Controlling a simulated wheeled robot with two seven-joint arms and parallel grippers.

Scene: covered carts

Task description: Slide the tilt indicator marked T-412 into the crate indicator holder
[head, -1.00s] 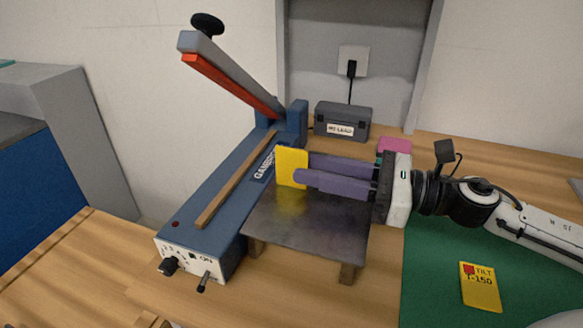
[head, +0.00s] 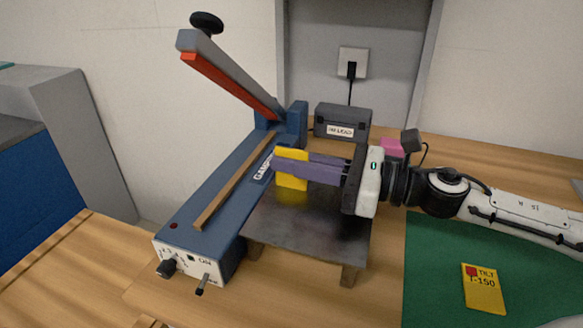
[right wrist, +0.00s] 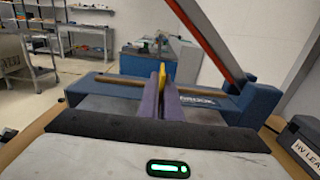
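A plain yellow card (head: 292,182) stands upright over the dark metal stand (head: 300,230) in the head view; no marking shows on the side facing me, so I cannot read whether it is T-412. My right gripper (head: 291,164) reaches in from the right, its purple fingers on both sides of the card and close together, shut on it. The card's yellow edge (right wrist: 162,70) shows between the fingertips in the right wrist view. Whether its lower edge touches the stand is unclear. The crate and its indicator holder are not in view. My left gripper is not in view.
A blue sealer (head: 215,215) with a raised lever arm (head: 235,75) stands left of the stand. A grey box (head: 342,121) is behind. A yellow card marked TILT T-150 (head: 484,289) lies on the green mat (head: 430,260) at right. A pink block (head: 391,147) is behind my arm.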

